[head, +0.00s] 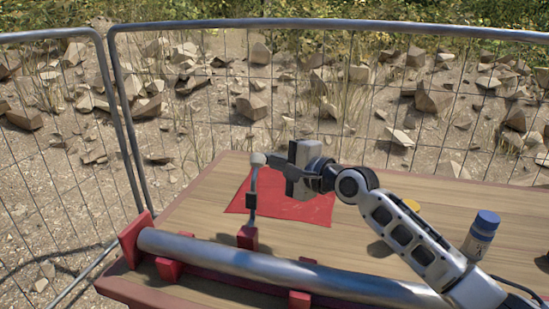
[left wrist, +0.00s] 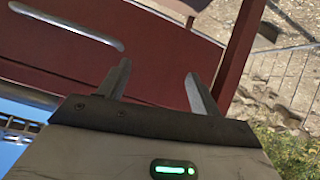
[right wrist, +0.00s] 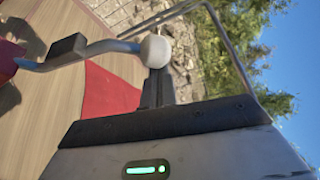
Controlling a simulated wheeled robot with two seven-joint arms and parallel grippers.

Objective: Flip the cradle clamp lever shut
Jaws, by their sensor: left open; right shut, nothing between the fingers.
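The clamp lever (head: 252,200) is a bent metal rod with a pale ball knob (head: 257,159). It stands upright from a red block (head: 248,238) beside a steel pipe (head: 250,262). The knob also shows in the right wrist view (right wrist: 155,51), with a black piece on the rod. My right gripper (head: 268,168) is shut and empty, its fingertips (right wrist: 157,76) at the knob; I cannot tell whether they touch it. My left gripper (left wrist: 158,80) is open and empty in the left wrist view, facing a dark red surface, and is not seen in the head view.
The pipe rests in red cradle blocks (head: 300,300) along the near side of the wooden table (head: 200,215). A red mat (head: 305,208) lies behind the lever. A blue-capped bottle (head: 481,235) stands at the right. A wire fence (head: 300,60) runs behind the table.

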